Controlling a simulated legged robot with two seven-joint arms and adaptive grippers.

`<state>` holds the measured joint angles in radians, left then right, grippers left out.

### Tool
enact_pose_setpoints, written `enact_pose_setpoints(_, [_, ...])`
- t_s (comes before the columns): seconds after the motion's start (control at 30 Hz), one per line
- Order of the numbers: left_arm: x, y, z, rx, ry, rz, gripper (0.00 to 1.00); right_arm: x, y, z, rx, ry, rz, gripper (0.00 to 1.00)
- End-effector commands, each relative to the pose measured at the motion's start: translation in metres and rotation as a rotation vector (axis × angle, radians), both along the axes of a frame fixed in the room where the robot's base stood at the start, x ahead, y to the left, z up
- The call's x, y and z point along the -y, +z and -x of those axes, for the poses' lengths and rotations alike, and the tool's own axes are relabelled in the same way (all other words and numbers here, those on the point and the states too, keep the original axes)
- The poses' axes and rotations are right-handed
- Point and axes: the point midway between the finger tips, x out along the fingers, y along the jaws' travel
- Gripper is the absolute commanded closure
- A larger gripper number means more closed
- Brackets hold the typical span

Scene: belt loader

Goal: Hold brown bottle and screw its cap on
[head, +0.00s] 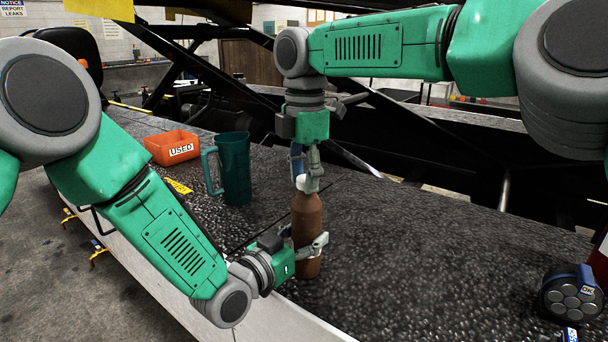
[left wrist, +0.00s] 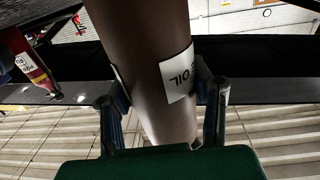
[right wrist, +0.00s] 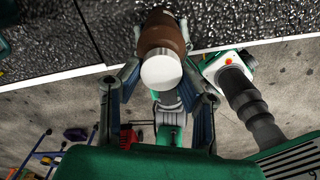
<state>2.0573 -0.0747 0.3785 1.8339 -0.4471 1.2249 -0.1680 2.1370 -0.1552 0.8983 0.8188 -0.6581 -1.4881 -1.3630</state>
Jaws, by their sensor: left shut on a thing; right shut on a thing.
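The brown bottle (head: 308,212) stands upright on the dark rough surface. My left gripper (head: 308,248) is shut around its lower body from the side. In the left wrist view the bottle (left wrist: 145,65) fills the space between the fingers (left wrist: 160,105), with a white OIL label on it. The white cap (head: 301,183) is at the bottle's mouth, in line with it. My right gripper (head: 307,178) points down from above and is shut on the cap. In the right wrist view the cap (right wrist: 161,71) lies between the fingers (right wrist: 162,80). The threads are hidden.
A teal jug (head: 235,168) stands left of the bottle, with an orange bin (head: 172,147) marked USED behind it. A dark round tool (head: 570,293) lies at the far right. The surface right of the bottle is clear. Its near edge is close below the left gripper.

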Motion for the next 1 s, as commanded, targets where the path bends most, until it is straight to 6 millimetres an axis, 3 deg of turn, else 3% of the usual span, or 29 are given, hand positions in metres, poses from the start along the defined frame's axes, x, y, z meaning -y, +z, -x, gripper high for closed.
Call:
enact_pose_setpoints(0.27, [-0.0001,0.0002,-0.0001,0.000,0.000,0.000,1.00,-0.0004,-0.0020,-0.0003,0.001,-0.088,0.002,0.77])
enact_pose_setpoints(0.8, [-0.0004,-0.0001,-0.0005,-0.001,0.001,0.001,1.00,-0.0019,-0.0029,-0.0076,0.004,-1.398,0.003,0.78])
enact_pose_setpoints(1.0, [-0.0001,-0.0001,-0.0003,-0.001,0.001,-0.001,1.00,-0.0022,-0.0030,-0.0080,-0.001,-1.666,0.002,0.78])
